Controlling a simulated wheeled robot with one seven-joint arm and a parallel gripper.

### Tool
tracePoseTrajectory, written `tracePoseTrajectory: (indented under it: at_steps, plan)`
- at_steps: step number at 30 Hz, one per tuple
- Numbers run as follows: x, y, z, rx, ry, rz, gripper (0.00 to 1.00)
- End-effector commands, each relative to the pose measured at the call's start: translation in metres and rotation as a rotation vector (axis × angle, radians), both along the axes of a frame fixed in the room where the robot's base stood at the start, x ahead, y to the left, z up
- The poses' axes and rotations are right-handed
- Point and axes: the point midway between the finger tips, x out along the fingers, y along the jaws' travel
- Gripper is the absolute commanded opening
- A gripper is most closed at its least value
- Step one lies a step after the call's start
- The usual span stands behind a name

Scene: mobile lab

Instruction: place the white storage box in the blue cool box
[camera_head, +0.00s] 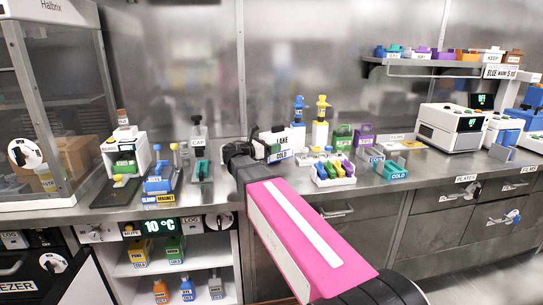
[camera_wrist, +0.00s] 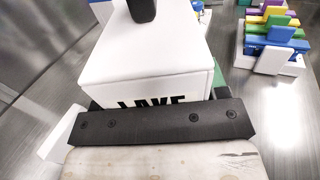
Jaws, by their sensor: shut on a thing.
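The white storage box (camera_head: 284,141), with black lettering that reads LAKE, is in my gripper (camera_head: 258,148) above the steel counter. In the wrist view the white box (camera_wrist: 145,55) fills the upper middle, its lettered face partly covered by the dark gripper bar (camera_wrist: 160,123). My gripper is shut on the box; its far grip is mostly hidden. Right of it stands a small open box with a blue-lettered label like COOL (camera_head: 374,158). In front of that is a teal tray (camera_head: 392,168) labelled COLD. I cannot tell surely which is the blue cool box.
A white rack of coloured pieces (camera_head: 333,172) stands between my gripper and the labelled boxes; it also shows in the wrist view (camera_wrist: 270,50). Pump bottles (camera_head: 320,125) stand behind. A white machine (camera_head: 452,128) is at the right. The front counter right of the teal tray is clear.

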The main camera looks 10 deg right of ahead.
Motion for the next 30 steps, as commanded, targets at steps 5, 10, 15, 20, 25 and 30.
tracePoseTrajectory:
  at_steps: [5, 10, 15, 20, 25, 30]
  plan:
    - [0.002, -0.002, -0.007, -0.001, 0.001, 0.0, 0.34]
    - [0.002, -0.002, -0.026, -0.002, 0.001, 0.0, 0.34]
    - [0.002, -0.002, -0.041, -0.001, 0.0, 0.0, 0.34]
    - [0.002, -0.002, -0.041, -0.001, -0.001, 0.0, 0.34]
    - [0.002, -0.002, -0.043, -0.001, 0.0, 0.0, 0.34]
    - [0.002, -0.002, -0.044, 0.0, 0.0, 0.0, 0.92]
